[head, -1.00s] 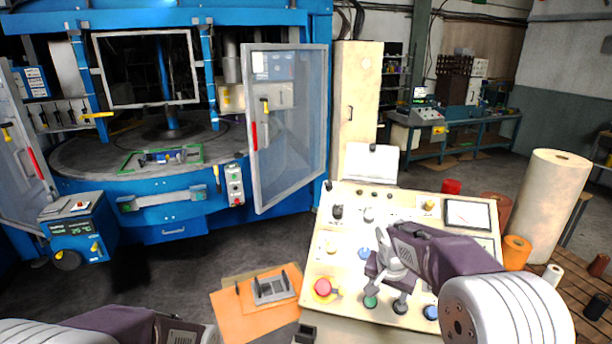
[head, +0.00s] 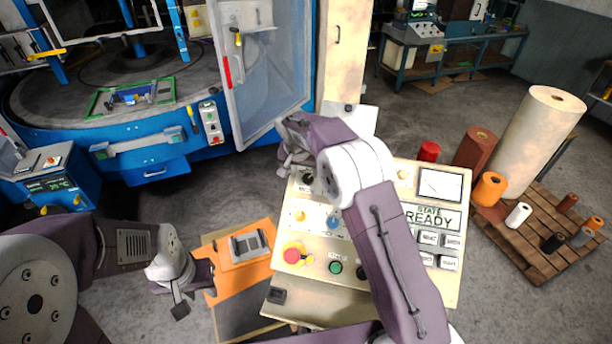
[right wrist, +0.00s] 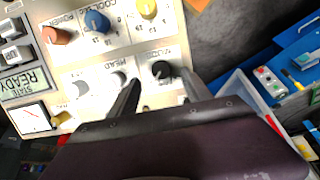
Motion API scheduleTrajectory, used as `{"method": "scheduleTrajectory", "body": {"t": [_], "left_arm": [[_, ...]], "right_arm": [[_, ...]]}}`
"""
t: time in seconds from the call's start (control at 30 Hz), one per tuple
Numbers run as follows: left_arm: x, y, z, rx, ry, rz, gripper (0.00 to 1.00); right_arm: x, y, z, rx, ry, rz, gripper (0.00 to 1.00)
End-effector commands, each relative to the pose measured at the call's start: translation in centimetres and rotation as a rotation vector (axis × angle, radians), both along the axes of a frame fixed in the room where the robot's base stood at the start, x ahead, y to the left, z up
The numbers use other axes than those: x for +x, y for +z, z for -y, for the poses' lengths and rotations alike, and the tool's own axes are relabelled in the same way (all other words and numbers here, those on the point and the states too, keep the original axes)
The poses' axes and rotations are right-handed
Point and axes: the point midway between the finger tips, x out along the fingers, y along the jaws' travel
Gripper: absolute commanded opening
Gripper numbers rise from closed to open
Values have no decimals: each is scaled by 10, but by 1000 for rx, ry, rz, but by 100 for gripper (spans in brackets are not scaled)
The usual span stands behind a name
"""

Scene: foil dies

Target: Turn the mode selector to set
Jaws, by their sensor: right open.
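The control panel (head: 325,222) is cream-coloured and tilted. A black selector knob (head: 307,178) sits near its upper left; it also shows in the right wrist view (right wrist: 161,70), with a partly readable label beside it. I cannot read its setting. My right gripper (right wrist: 160,78) is open, with one finger on each side of the black knob; I cannot tell whether they touch it. In the head view the right gripper (head: 290,150) is at the panel's upper left edge, partly hidden by its own arm. My left gripper (head: 190,290) hangs low left, its jaws unclear.
The panel also bears a red stop button (head: 294,254), a green button (head: 335,267), a blue knob (head: 333,222) and a display reading READY (head: 430,218). An orange sheet (head: 243,262) with a grey part lies left. The blue press's open door (head: 265,75) stands behind.

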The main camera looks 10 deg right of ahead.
Motion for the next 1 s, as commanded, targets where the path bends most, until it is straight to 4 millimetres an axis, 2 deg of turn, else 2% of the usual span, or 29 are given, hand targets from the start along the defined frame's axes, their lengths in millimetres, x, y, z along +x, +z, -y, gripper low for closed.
{"method": "scheduleTrajectory", "body": {"t": [0.2, 0.4, 0.6, 0.8, 0.87, 1.0], "left_arm": [[0, 28, 0, 0, 0, 1, 36], [0, 45, 0, 0, 0, 1, 36], [0, 48, 0, 0, 0, 1, 36], [0, 47, 0, 0, 0, 1, 36], [0, 47, 0, 0, 0, 1, 36], [0, 47, 0, 0, 0, 1, 36]], "right_arm": [[13, -33, 8, -2, -2, -7, 57], [27, -67, 13, 0, -2, -3, 57], [31, -80, 15, 0, -1, -1, 57], [31, -81, 15, 0, -1, 0, 57], [31, -81, 15, 0, -1, 0, 43], [31, -81, 15, 0, -1, -1, 4]]}}
